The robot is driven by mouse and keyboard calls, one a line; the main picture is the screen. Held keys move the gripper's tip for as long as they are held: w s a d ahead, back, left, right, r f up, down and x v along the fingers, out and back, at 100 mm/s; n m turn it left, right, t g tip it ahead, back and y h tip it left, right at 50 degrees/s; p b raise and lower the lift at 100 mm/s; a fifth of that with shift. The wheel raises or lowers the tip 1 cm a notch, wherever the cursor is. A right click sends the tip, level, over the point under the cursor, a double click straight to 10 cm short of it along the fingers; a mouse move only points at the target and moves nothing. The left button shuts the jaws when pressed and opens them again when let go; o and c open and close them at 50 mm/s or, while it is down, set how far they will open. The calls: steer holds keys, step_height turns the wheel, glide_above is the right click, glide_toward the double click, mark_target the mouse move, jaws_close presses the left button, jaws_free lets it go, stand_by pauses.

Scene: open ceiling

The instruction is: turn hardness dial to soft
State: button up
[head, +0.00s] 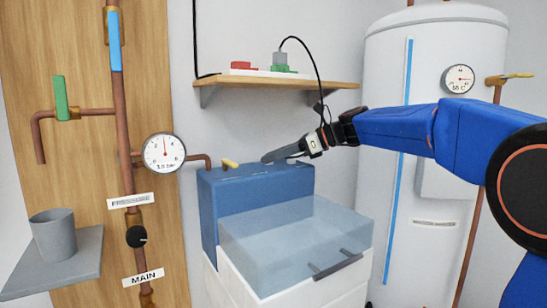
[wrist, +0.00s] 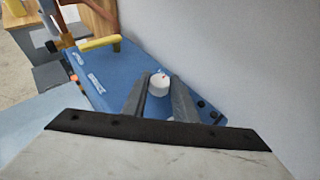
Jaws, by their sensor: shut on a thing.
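The small white dial (wrist: 159,86) sits on the top face of the blue softener cabinet (wrist: 88,68) in the wrist view. It has a small red mark near its far edge, pointing roughly up in the picture. My gripper (wrist: 160,79) has a dark finger on each side of the dial and is shut on it. White lettering lies on the blue top to the left, too small to read. In the head view, my gripper (head: 268,158) reaches from the right onto the top of the blue cabinet (head: 230,207); the dial is hidden there.
A yellow handle (head: 230,163) stands at the cabinet's left end. A clear pale-blue bin (head: 295,240) is in front. A wooden shelf (head: 290,84) hangs above, with a black cable drooping beside my wrist. A white tank (head: 385,110) stands to the right.

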steer(key=n+g, duration=0.2)
steer(key=g, duration=0.1)
steer(key=w+n+g, duration=0.1)
steer(key=n+g, duration=0.2)
steer(key=shift+w+f+n+g, duration=0.1)
steer(key=shift+n+g, duration=0.2)
steer(key=shift+w+n+g+h, duration=0.1)
steer(key=shift+n+g+h, duration=0.7)
steer(key=shift+n+g, duration=0.4)
steer(key=shift+a, duration=0.1)
steer(key=shift+g, duration=0.3)
steer(key=o, duration=1)
steer(key=shift+o, duration=0.2)
